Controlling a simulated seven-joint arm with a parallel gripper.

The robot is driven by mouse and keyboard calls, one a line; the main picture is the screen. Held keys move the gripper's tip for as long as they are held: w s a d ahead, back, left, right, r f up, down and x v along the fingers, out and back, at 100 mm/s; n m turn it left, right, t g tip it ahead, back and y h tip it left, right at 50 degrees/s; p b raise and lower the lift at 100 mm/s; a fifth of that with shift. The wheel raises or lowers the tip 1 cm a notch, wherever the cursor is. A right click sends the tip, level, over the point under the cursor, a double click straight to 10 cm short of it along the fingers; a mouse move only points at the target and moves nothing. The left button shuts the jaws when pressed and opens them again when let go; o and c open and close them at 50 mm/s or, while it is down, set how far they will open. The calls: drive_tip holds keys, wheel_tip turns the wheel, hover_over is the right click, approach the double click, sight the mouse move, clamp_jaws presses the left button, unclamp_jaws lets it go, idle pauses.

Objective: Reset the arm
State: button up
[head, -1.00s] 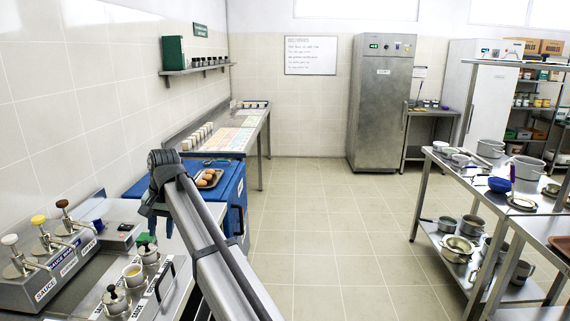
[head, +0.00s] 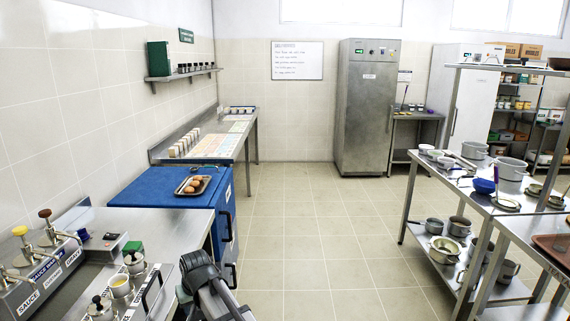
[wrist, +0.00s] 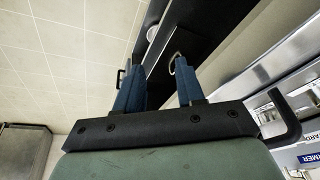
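In the wrist view, my gripper (wrist: 160,66) shows two blue fingers standing well apart, with nothing visible between them. It is open and empty. In the head view, my dark and grey arm (head: 208,290) is low at the bottom edge, folded close in. It is just right of the steel counter (head: 185,232) on the left. The fingers do not show in the head view.
Sauce pumps (head: 48,232) and a small-jar holder (head: 120,287) stand on the left counter. A blue cabinet (head: 140,190) bears a tray of eggs (head: 206,184). A steel rack with pots (head: 476,150) stands right. The tiled floor (head: 320,240) between is clear.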

drive_tip(key=s+d+f+m+g+h, duration=0.15)
drive_tip(key=s+d+f, duration=0.45)
drive_tip(key=d+f, duration=0.6)
drive_tip(key=s+d+f+m+g+h, duration=0.15)
drive_tip(key=s+d+f, duration=0.45)
drive_tip(key=d+f, duration=0.65)
drive_tip(key=s+d+f+m+g, duration=0.1)
drive_tip(key=s+d+f+g, duration=0.1)
drive_tip(key=s+d+f, duration=0.4)
drive_tip(key=s+d+f+m+g, duration=0.1)
drive_tip(key=s+d+f, duration=0.4)
drive_tip(key=s, duration=0.7)
drive_tip(key=s+d+f+m+g, duration=0.1)
drive_tip(key=s+d+f+g, duration=0.2)
drive_tip(key=s+d+f, duration=0.3)
drive_tip(key=s+d, duration=0.2)
drive_tip(key=s, duration=0.1)
drive_tip(key=shift+s+d+f+m+y, duration=0.15)
drive_tip(key=shift+s+f+m+y, duration=0.15)
drive_tip(key=shift+m, duration=0.1)
